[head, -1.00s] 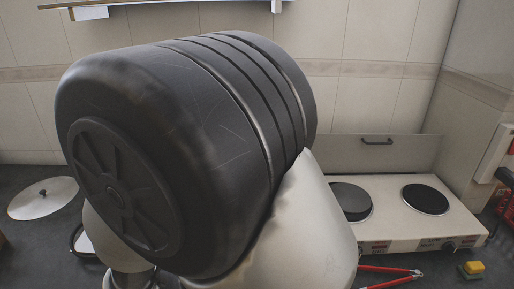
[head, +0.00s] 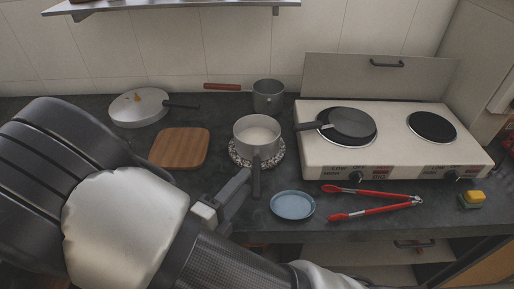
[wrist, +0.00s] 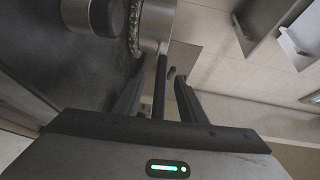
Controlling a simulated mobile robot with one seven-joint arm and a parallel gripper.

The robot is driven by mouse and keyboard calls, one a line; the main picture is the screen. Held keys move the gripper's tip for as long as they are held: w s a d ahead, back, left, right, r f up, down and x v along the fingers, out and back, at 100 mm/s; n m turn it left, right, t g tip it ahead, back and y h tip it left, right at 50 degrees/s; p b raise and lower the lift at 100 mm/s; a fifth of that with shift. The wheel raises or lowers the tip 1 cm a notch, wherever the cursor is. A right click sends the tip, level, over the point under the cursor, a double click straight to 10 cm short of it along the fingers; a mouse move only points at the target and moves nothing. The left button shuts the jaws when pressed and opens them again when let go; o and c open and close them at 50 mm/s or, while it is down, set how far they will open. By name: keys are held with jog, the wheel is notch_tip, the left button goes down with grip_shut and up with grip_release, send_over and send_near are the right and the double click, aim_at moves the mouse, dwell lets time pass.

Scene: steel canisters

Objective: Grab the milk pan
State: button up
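The milk pan (head: 257,131) is a small grey metal pot with a pale inside. It stands upright on a round patterned trivet (head: 279,154), and its dark handle points toward me. In the wrist view the pan's side (wrist: 152,22) shows at the top, with the handle (wrist: 160,85) running down between the fingers. My gripper (head: 236,192) is by the handle in the head view. In the wrist view my gripper (wrist: 160,95) is open, its fingers on either side of the handle with gaps visible. Whether a finger touches the handle cannot be told.
A blue plate (head: 292,205) and red tongs (head: 372,201) lie to the right. A wooden board (head: 179,148) and a lidded pan (head: 138,107) are left. A second pot (head: 268,97) stands behind. A frying pan (head: 348,123) sits on the stove (head: 391,155).

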aim_at(257, 166)
jog(key=shift+r+b+x, duration=0.2)
jog(key=shift+b+x, duration=0.6)
jog(key=shift+x, duration=2.8)
jog(key=shift+d, duration=0.1)
jog(key=shift+c, duration=0.5)
grip_shut()
